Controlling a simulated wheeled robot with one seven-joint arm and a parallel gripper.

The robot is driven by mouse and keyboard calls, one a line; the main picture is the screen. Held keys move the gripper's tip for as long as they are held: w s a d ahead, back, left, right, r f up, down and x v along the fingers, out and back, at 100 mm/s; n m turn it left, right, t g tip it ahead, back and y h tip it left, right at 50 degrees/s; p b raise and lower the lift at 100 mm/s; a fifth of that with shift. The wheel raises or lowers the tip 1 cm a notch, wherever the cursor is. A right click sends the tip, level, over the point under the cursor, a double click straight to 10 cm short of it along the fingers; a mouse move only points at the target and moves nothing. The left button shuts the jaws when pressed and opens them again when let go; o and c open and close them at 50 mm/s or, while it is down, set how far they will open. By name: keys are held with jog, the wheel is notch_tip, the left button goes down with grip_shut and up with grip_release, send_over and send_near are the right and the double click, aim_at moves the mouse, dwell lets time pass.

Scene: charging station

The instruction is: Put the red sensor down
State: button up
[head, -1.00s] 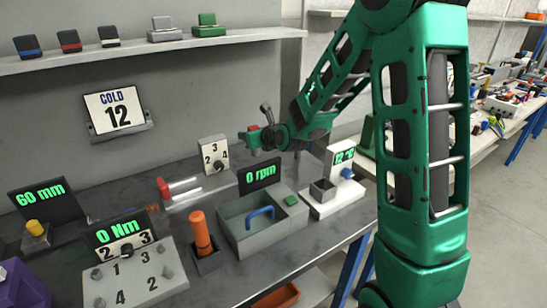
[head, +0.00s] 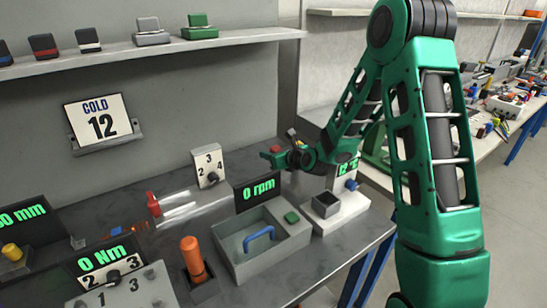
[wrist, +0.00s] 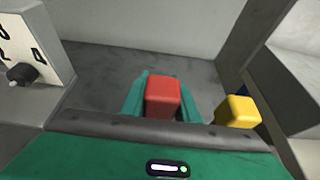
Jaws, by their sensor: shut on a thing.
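The red sensor (wrist: 163,97) is a small red block between my gripper's green fingers in the wrist view. In the head view it is a small red spot (head: 276,149) at the end of my arm. My gripper (head: 270,157) is shut on it, above the back of the bench, right of the numbered dial box (head: 208,166) and behind the "0 rpm" display (head: 257,189). In the wrist view, bare dark bench surface (wrist: 105,80) shows beyond the fingers. The sensor's underside is hidden, and I cannot tell its height above the bench.
A yellow block (wrist: 237,110) stands close right of my gripper in the wrist view. The grey tray with a blue handle (head: 235,237) and the white unit with a dark cup (head: 326,205) stand in front. A wall shelf (head: 100,58) runs above.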

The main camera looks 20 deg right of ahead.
jog(key=shift+a+f, duration=0.1)
jog(key=shift+f, duration=0.45)
jog(key=shift+f, duration=0.1)
jog(key=o, duration=1.2)
jog(key=shift+c, duration=0.2)
jog(key=shift+v, duration=3.8)
